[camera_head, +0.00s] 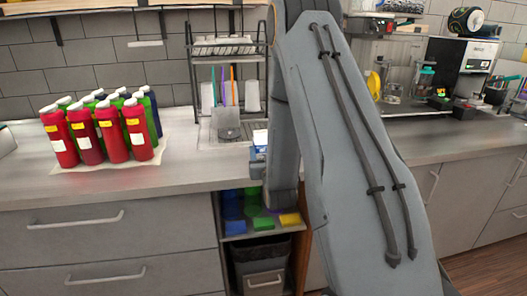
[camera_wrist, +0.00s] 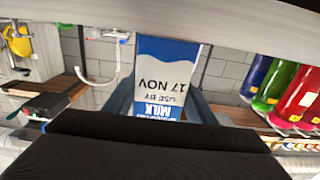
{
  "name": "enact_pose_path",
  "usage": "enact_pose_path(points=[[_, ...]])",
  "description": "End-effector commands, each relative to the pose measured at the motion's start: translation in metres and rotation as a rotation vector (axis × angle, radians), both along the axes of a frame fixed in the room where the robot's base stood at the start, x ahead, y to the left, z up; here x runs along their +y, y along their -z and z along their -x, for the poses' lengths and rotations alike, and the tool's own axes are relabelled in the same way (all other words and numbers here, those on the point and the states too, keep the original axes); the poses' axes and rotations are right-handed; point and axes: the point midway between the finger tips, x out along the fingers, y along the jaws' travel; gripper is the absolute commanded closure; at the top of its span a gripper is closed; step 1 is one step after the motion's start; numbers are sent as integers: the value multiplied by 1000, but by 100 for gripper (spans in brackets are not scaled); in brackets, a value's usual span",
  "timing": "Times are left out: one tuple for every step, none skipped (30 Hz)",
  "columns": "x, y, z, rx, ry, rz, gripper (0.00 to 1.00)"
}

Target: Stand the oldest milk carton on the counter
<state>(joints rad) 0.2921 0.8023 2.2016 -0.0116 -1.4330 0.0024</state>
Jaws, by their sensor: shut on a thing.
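A blue and white milk carton (camera_wrist: 167,75) is between the fingers of my gripper (camera_wrist: 160,100), which is shut on it. Its label reads milk, use by 17 NOV. The print is upside down in the wrist view, and so is the whole scene, so the carton looks upright. In the head view only a small blue and white part of the carton (camera_head: 259,140) shows beside my arm, near the front of the counter (camera_head: 185,172). I cannot tell whether the carton touches the counter.
Several red, green and blue bottles (camera_head: 112,130) stand on a mat at the left of the counter. A wire rack (camera_head: 225,48) with cups stands at the back. A coffee machine (camera_head: 465,65) is at the right. The counter between bottles and rack is clear.

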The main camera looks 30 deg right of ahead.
Motion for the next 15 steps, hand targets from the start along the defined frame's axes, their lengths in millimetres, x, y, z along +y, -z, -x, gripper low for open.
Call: enact_pose_path(points=[[0, -1, -1, -3, 0, 1, 88], [0, -1, -1, -3, 0, 1, 88], [0, -1, -1, -3, 0, 1, 88], [0, -1, 0, -3, 0, 1, 88], [0, -1, 0, -3, 0, 1, 88], [0, -1, 0, -3, 0, 1, 88], [0, -1, 0, -3, 0, 1, 88], [0, 0, -1, -3, 0, 1, 88], [0, 2, -1, -3, 0, 1, 88], [0, 3, -1, -3, 0, 1, 88], [0, 3, 0, 0, 0, 0, 46], [0, 3, 0, 0, 0, 0, 39], [0, 3, 0, 0, 0, 0, 34], [0, 3, 0, 0, 0, 0, 31], [0, 3, 0, 0, 0, 0, 31]])
